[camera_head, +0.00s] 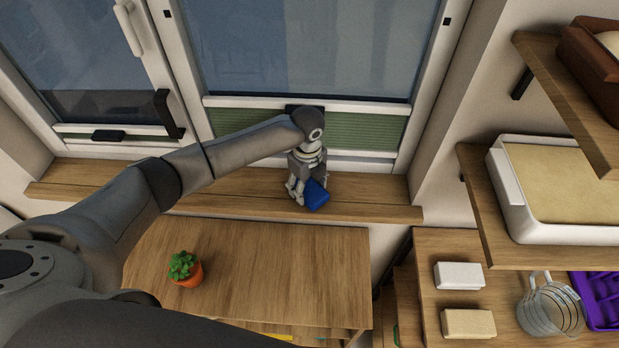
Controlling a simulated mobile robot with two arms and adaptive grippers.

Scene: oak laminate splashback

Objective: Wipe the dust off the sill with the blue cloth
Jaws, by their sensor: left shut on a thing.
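The wooden sill (375,197) runs below the window across the picture. My left arm comes in from the left and reaches over to the sill. My left gripper (306,192) points down there and is shut on the blue cloth (317,196). The cloth is a small blue block-like piece, at or just above the sill; I cannot tell whether it touches. I can make out no dust on the sill at this size. My right gripper is not in view.
A potted plant (185,268) stands on the wooden table (270,262) in front of the sill. At the right, shelves hold a white tray (508,195), two small blocks, a glass jug (548,310) and a purple rack (600,298). The sill right of the gripper is clear.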

